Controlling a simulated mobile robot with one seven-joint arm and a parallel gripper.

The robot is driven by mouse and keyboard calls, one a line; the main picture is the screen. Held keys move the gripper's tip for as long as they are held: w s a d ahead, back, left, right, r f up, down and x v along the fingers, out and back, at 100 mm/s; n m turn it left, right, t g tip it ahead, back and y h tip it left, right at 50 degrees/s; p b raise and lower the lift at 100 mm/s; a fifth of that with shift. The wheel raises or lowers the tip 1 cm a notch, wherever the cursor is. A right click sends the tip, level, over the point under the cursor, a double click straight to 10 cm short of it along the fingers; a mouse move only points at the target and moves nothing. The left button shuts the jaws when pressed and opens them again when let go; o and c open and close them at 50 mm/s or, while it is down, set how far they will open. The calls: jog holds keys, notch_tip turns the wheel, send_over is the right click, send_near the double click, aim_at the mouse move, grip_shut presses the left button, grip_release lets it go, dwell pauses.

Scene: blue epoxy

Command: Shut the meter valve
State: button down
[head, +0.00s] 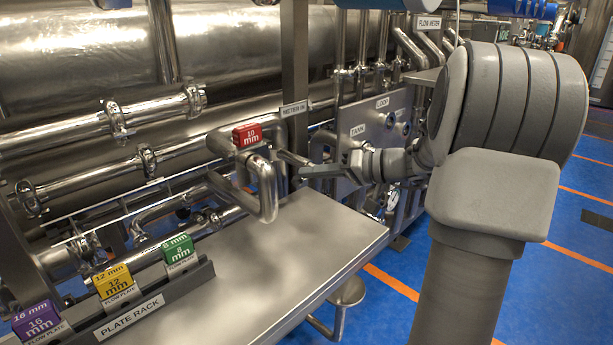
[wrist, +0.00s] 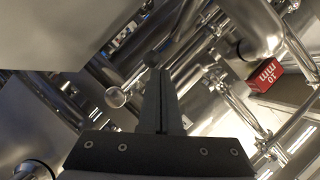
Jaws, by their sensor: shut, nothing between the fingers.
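My gripper (head: 303,171) is shut and empty, its thin fingers pointing left beside the bent steel pipe under the METER IN label (head: 294,108). In the wrist view the shut fingers (wrist: 153,76) stand in the middle. Left of them is a round metal knob (wrist: 115,97) on a short rod, which looks like a valve lever; I cannot tell whether a finger touches it. In the head view I cannot make out the meter valve's handle clearly; fingers and pipes crowd that spot. A red 10 mm plate (head: 247,135) sits in the pipe line, left of my gripper.
A steel bench (head: 290,240) lies below, with a plate rack (head: 130,318) holding purple (head: 38,320), yellow (head: 113,283) and green (head: 178,250) plates. A TANK and LOOP panel (head: 375,130) stands behind my wrist. Polished pipes crowd the left; blue floor is open at right.

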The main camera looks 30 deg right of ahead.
dwell(0.8)
jog(key=s+d+r+p, duration=0.3)
jog(key=s+d+r, duration=0.4)
jog(key=s, duration=0.1)
jog(key=shift+s+p, duration=0.25)
jog(key=shift+p, duration=0.1)
dwell(0.4)
